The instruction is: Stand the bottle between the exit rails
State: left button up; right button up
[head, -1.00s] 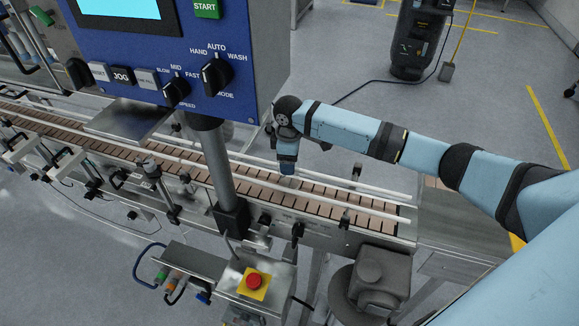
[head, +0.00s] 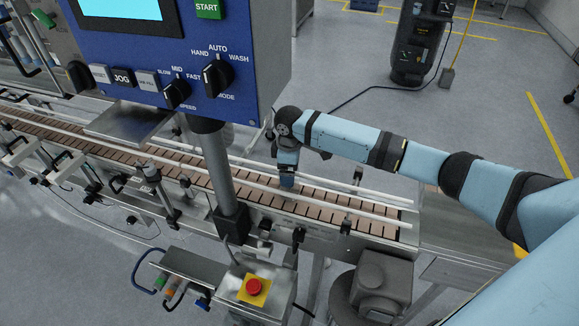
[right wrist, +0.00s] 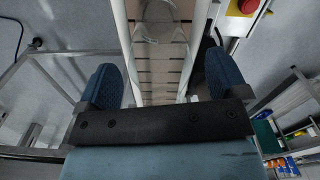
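A clear, see-through shape that looks like the bottle (right wrist: 158,22) shows at the top of the right wrist view, over the brown conveyor slats between the two pale rails. Its upper part is cut off by the frame, so I cannot tell its full pose. I cannot make out the bottle in the head view. My right gripper (right wrist: 160,72) is open, its two blue fingers wide apart on either side of the rails with nothing between them but the conveyor. In the head view my right gripper (head: 287,181) points down over the conveyor between the exit rails (head: 350,206). My left gripper is not in view.
The blue control panel (head: 165,55) and its grey post (head: 222,170) stand left of my right arm. A yellow box with a red stop button (head: 255,287) sits in front of the conveyor. The slats (head: 365,226) right of my gripper are clear.

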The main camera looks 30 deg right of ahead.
jog(key=shift+r+b, duration=0.35)
jog(key=shift+r, duration=0.05)
notch_tip(320, 180, up, 8)
jog(key=shift+f, duration=0.2)
dwell(0.4)
